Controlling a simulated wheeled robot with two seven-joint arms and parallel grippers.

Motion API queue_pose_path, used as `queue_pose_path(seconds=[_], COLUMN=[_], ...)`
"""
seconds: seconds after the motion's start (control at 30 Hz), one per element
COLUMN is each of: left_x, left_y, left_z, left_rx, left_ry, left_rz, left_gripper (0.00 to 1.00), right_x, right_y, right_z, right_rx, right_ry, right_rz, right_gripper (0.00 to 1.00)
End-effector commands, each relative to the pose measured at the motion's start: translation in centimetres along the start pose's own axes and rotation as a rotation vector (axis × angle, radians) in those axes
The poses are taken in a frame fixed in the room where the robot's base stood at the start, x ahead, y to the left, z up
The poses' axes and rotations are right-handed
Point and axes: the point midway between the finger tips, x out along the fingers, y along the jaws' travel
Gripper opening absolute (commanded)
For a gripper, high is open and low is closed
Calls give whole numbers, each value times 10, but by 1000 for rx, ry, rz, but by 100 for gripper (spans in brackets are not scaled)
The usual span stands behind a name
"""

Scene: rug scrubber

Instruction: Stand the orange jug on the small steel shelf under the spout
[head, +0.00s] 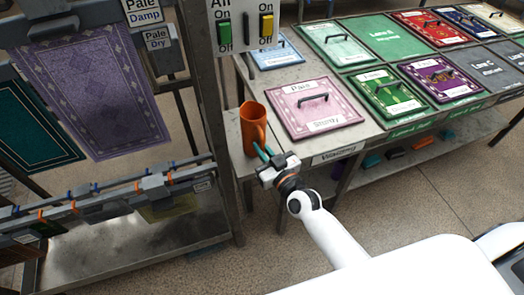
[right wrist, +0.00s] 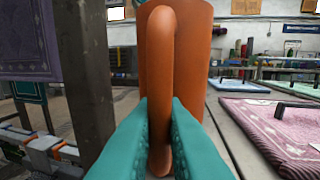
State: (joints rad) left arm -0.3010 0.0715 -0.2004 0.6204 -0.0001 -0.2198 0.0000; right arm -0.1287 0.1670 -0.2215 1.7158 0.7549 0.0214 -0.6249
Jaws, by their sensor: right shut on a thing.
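The orange jug (head: 252,125) is upright beside the dark steel post, with its open top up and its handle toward me. My right gripper (head: 266,153) has its teal fingers closed on the jug's handle. The right wrist view shows the handle (right wrist: 160,60) between the two fingers (right wrist: 158,125), with the jug body (right wrist: 195,50) behind it. A narrow grey steel surface (head: 241,168) lies at the jug's base. I cannot tell whether the jug rests on it or is just above it. I cannot make out a spout. My left gripper is not in view.
A long steel table (head: 290,76) with several coloured mats stands right of the jug; the pink mat (head: 312,102) is closest. The steel post (head: 212,120) and a switch panel (head: 240,27) stand left and behind. A purple rug (head: 90,80) hangs at left.

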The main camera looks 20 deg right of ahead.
Motion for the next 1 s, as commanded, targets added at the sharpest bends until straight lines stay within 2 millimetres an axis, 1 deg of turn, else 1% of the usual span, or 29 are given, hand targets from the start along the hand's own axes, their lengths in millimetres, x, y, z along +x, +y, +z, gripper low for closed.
queue_pose_path(seconds=[0.03,0.27,0.4,0.43,0.5,0.57,0.8,0.9,1.0], left_x=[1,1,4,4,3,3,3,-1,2], left_y=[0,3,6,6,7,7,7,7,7], left_z=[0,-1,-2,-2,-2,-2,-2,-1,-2], left_rx=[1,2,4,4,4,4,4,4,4], left_ry=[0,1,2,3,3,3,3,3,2], left_rz=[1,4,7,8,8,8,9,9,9], left_gripper=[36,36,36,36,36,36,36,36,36], right_x=[0,0,0,0,0,0,0,0,-12], right_y=[0,0,0,0,0,0,0,0,0], right_z=[-3,-3,-8,-8,-7,-7,-6,-1,-5], right_rx=[-1,0,0,0,0,0,0,1,0], right_ry=[-1,-2,-2,-1,-1,-1,-1,-1,2], right_rz=[0,-1,-1,-1,-1,-1,0,-1,-1], right_gripper=[0,0,0,12,24,33,33,33,33])
